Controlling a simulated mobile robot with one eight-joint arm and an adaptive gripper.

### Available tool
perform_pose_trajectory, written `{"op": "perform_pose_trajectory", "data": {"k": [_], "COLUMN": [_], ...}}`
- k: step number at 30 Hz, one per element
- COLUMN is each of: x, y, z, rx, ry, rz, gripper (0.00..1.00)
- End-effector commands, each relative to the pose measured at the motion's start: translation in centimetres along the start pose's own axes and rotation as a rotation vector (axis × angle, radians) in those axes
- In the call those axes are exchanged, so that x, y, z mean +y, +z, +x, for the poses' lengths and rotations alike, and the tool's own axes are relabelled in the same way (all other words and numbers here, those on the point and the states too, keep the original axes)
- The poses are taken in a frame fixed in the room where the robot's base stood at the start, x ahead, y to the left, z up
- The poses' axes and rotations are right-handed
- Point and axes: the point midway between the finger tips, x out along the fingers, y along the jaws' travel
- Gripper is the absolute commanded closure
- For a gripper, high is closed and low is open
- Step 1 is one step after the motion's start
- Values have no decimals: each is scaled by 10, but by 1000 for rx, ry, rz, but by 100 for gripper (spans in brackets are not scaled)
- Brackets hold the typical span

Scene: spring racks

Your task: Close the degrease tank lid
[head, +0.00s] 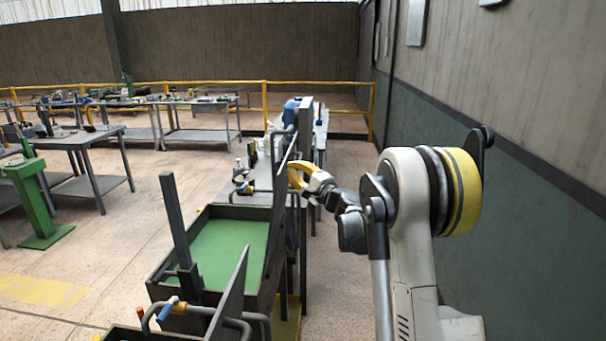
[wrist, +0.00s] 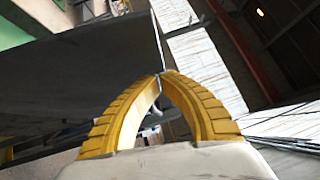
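An open dark tank (head: 157,281) with green liquid stands in the middle of the head view. Its dark lid (head: 279,213) stands steeply raised along the right side. No label is readable, so I cannot tell for sure that this is the degrease tank. My gripper (head: 293,174), with yellow fingers, is at the upper part of the lid, on its right side. In the wrist view the fingertips (wrist: 161,75) meet, with a broad dark panel (wrist: 85,75), probably the lid, close behind and left. I see nothing clearly held between them.
A second tank with a raised panel (head: 228,293) and a blue-handled valve (head: 168,309) is nearer. A dark upright post (head: 179,220) stands at the green tank's left. A wall (head: 520,190) closes the right side. Workbenches (head: 85,140) and open floor lie left.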

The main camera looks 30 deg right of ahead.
Motion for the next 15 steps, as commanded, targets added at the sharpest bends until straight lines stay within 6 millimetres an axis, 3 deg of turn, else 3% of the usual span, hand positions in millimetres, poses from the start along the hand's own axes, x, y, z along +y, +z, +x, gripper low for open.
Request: {"op": "perform_pose_trajectory", "data": {"k": [15], "x": [-1], "y": [5], "z": [5], "rx": [0], "ry": [6], "rz": [-5], "gripper": [100]}}
